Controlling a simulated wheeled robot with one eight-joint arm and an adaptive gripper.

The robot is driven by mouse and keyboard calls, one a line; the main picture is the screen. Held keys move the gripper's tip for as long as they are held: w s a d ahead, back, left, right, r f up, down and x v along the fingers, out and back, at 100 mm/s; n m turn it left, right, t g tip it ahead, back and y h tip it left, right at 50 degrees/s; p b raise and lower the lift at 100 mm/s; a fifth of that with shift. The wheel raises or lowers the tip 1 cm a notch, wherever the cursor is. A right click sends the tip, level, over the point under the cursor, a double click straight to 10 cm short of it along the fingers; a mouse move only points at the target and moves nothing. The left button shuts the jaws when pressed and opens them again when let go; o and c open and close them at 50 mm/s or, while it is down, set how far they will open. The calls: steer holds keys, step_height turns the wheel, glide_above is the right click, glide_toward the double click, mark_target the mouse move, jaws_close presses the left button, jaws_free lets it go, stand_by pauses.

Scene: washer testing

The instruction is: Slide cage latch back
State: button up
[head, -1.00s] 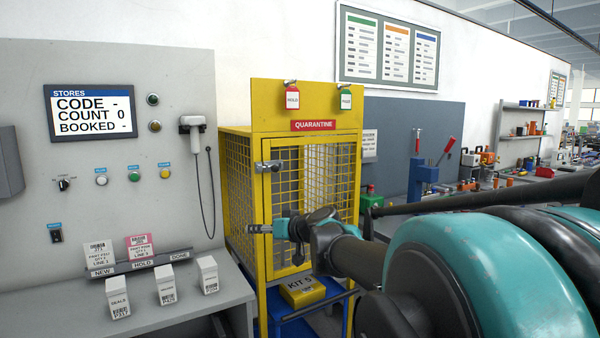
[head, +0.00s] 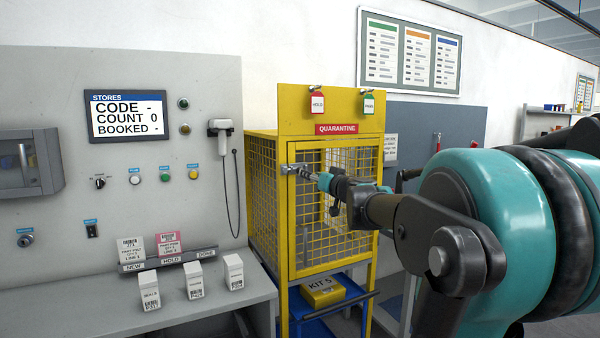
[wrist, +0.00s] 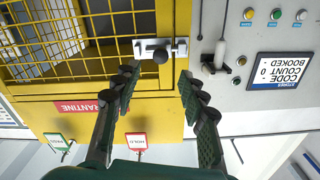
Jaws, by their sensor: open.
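The yellow quarantine cage (head: 328,102) stands right of the grey panel, its mesh door closed. Its silver slide latch (head: 289,170) sits at the door's upper left edge. The wrist view, which is upside down, shows the latch (wrist: 143,46) with a dark round knob (wrist: 160,57). My gripper (head: 310,174) is at latch height, in front of the door. In the wrist view my gripper's fingers (wrist: 157,82) are spread, with the knob just beyond the tips and between them. I see no contact with the knob. The head view hides the knob behind my gripper.
The grey stores panel (head: 60,200) with screen, buttons and a hanging scanner (head: 220,130) is left of the cage. Red and green tags (head: 317,103) hang on the cage top. A yellow KIT 5 box (head: 323,291) lies on the blue shelf below.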

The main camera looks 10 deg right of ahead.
mark_target(298, 170)
steer(key=x, duration=0.9)
steer(key=shift+f, duration=0.1)
steer(key=shift+c, duration=0.6)
jaws_close()
